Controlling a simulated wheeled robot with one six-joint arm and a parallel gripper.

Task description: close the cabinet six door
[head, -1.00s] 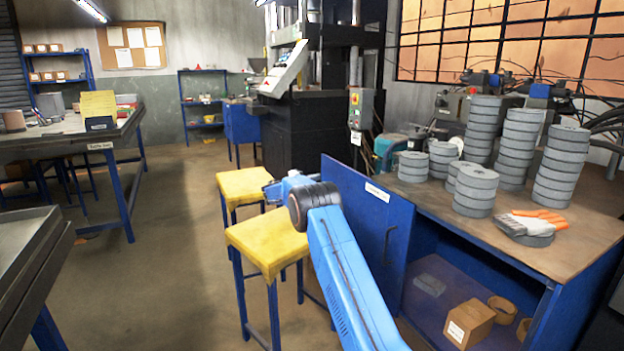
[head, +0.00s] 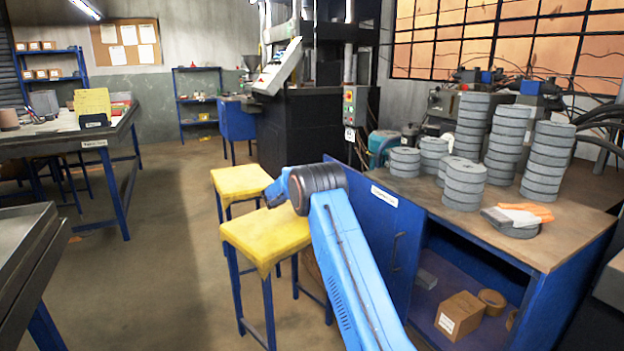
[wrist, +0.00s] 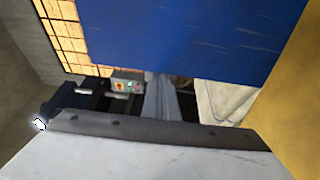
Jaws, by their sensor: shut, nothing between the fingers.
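The blue cabinet door (head: 370,222) stands partly open, with a white label (head: 384,195) and a dark handle (head: 395,254). The label's text is too small to read. The blue cabinet (head: 540,310) has its front opening partly uncovered to the right of the door. My arm reaches in front of the door, and its far end is hidden in the head view. In the wrist view, my gripper (wrist: 161,84) is shut and empty, its tips close to the lower edge of a blue panel (wrist: 190,35), seemingly the door. I cannot tell whether they touch.
Two yellow-topped stools (head: 265,235) stand left of the door, close to my arm. A cardboard box (head: 461,314) sits inside the cabinet. Stacks of grey discs (head: 463,185) and orange-grey gloves (head: 520,215) are on the cabinet top. The floor further left is open.

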